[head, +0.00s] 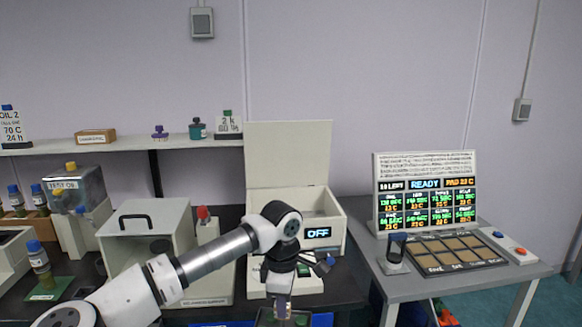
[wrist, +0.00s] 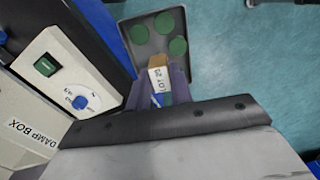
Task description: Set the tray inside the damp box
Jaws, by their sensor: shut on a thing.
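The tray (wrist: 153,47) is a grey plate with green discs on it and a small tab labelled LOT (wrist: 158,77). My gripper (wrist: 160,88) is shut on this tab, and the tray extends beyond the fingertips, over the floor beside the bench edge. In the head view my gripper (head: 282,297) is low at the bench front, and the tray (head: 268,318) is partly cut off by the lower picture edge. The words DAMP BOX show on a pale surface (wrist: 30,138) in the wrist view.
A control panel with a green button and blue dial (wrist: 80,103) is close left of the tray. Behind my arm stands a pale machine with a raised lid and OFF display (head: 318,233). A side table (head: 400,290) holds a sample board and READY screen (head: 425,190).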

